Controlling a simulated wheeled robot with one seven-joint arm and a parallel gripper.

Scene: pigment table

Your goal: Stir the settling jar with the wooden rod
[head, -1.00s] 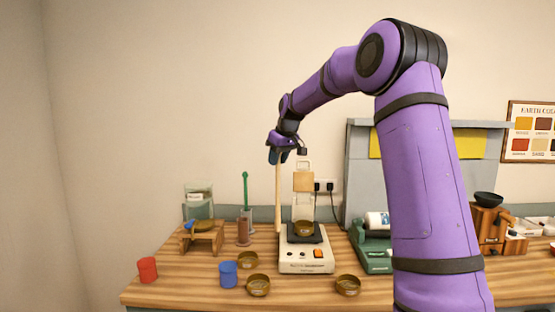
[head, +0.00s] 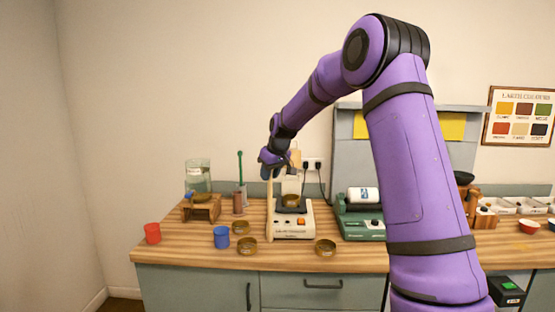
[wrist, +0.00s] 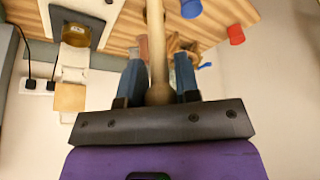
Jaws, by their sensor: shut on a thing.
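My gripper (head: 272,168) is shut on the wooden rod (head: 269,208), a long pale stick hanging about upright in front of the scale's left side. In the wrist view the rod (wrist: 156,40) runs between the two blue fingers of my gripper (wrist: 160,80). A clear glass jar (head: 198,168) with liquid stands at the left of the table, by a small wooden stand (head: 203,213); it appears to be the settling jar. The rod is to the right of this jar and apart from it. I cannot tell whether the rod's lower end touches anything.
A green rod (head: 240,166) stands upright between jar and scale. The white scale (head: 293,228) carries a brass dish. Red (head: 152,233) and blue (head: 221,237) cups and several brass dishes (head: 247,246) line the front of the wooden table (head: 180,262). A green device (head: 362,222) is at right.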

